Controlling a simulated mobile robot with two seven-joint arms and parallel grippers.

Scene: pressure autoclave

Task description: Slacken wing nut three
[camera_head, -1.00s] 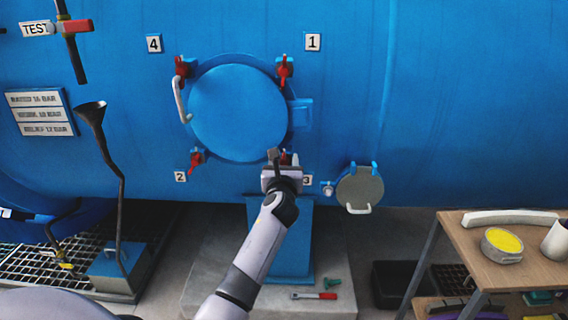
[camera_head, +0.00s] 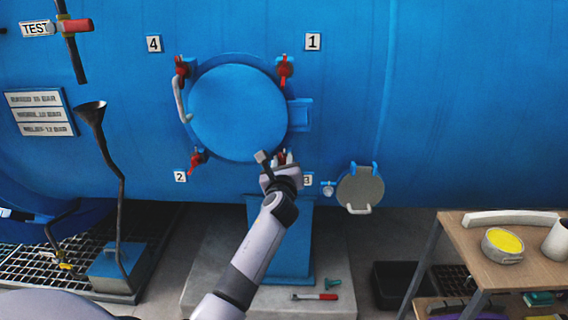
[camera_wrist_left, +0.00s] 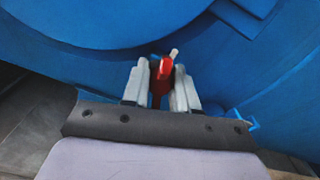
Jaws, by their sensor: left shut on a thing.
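Wing nut three is a red nut (camera_wrist_left: 162,70) by the number 3 label (camera_head: 307,180), at the lower right of the round blue door (camera_head: 238,112). My left gripper (camera_head: 279,161) reaches up to it and hides most of it in the head view. In the left wrist view my left gripper (camera_wrist_left: 160,87) has its two fingers on either side of the red nut, shut on it. A pale stud end shows beside the top of the nut. My right gripper is not in view.
Other red wing nuts sit by label 1 (camera_head: 285,67), label 4 (camera_head: 182,67) and label 2 (camera_head: 196,161). A white door handle (camera_head: 181,100) is at the left. A small round hatch (camera_head: 360,189) is to the right. A wooden table (camera_head: 480,250) stands at the lower right.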

